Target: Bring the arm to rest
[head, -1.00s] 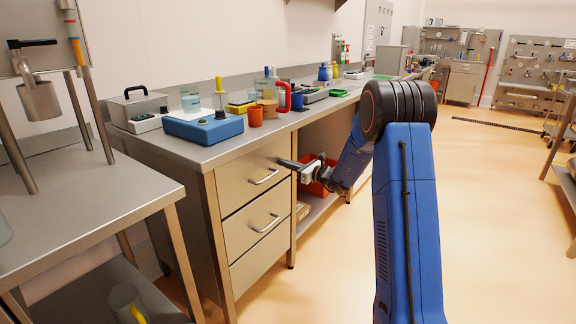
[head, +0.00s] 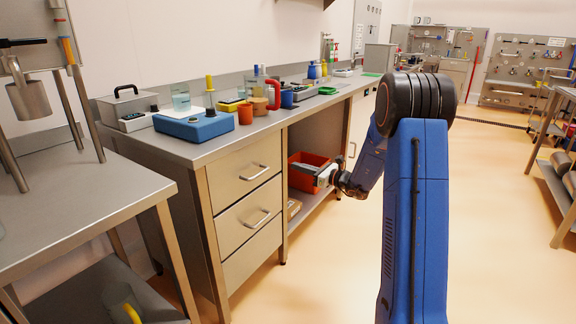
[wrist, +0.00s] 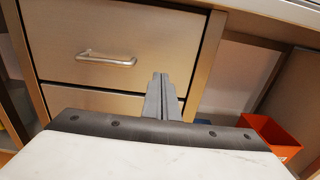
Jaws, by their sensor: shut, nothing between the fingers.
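My gripper (head: 312,169) is at the end of my blue arm, in front of the workbench's open shelf bay in the head view. Its dark fingers point left, toward the drawers, with the orange-red bin behind them. In the wrist view my gripper (wrist: 160,97) shows its two fingers together, with nothing between them. They point at the drawer front and stand apart from it as far as I can tell. The upper drawer (wrist: 160,35) is closed.
The steel workbench (head: 225,150) carries a blue scale-like device (head: 195,125) and several small containers. The orange-red bin (head: 300,180) sits on the lower shelf. A steel table (head: 75,220) stands at left. The floor (head: 490,220) at right is clear.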

